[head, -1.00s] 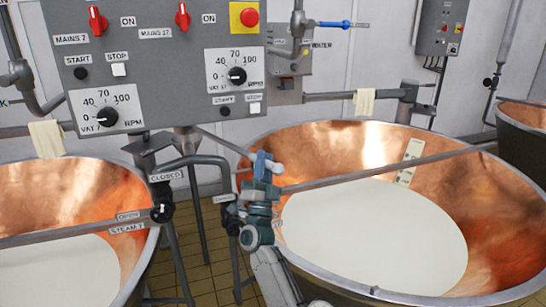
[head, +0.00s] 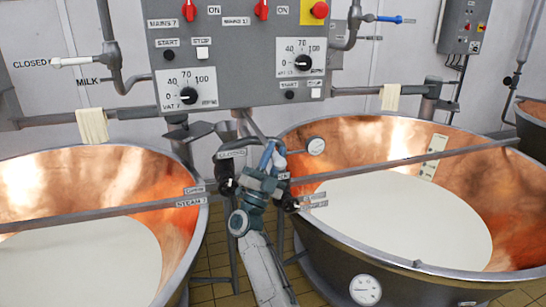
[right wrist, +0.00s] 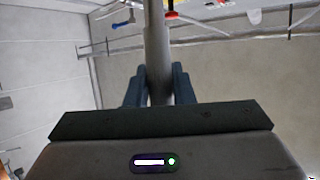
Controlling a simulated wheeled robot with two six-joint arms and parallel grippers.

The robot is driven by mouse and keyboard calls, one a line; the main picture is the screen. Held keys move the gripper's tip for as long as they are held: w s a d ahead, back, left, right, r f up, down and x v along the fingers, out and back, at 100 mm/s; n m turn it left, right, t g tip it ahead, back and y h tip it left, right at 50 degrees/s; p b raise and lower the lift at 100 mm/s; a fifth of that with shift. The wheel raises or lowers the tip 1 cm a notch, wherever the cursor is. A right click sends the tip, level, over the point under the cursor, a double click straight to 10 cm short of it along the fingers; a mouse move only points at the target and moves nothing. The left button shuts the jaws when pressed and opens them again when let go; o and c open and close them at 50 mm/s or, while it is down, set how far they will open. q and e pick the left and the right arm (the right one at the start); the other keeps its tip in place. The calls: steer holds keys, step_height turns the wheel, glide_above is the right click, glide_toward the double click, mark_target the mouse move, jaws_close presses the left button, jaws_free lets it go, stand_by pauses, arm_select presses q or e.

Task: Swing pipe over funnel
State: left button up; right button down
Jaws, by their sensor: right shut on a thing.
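My right gripper (head: 268,165) is in the middle of the head view, between the two copper vats and below the control box. It is shut on a slim grey pipe (head: 254,124), which slants down to it from under the box. The right wrist view shows the grey pipe (right wrist: 158,50) upright between the two dark blue fingers (right wrist: 158,88). A grey funnel-like shape (head: 190,131) is under the box, left of the pipe; I cannot tell for sure that it is the funnel. My left gripper is not in view.
The left copper vat (head: 178,215) and right copper vat (head: 475,150) hold white liquid. Grey bars cross both vats. The grey control box (head: 237,60) hangs above my gripper. Valves with dark knobs stand close around the gripper. A yellowish tiled floor (head: 215,265) shows between the vats.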

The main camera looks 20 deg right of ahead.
steer(key=c, duration=1.6)
jaws_free()
steer(key=o, duration=0.3)
steer(key=shift+d, duration=0.1)
steer(key=shift+o, duration=0.2)
steer(key=b+v, duration=0.5)
steer(key=v, duration=0.6)
steer(key=shift+w, duration=0.1)
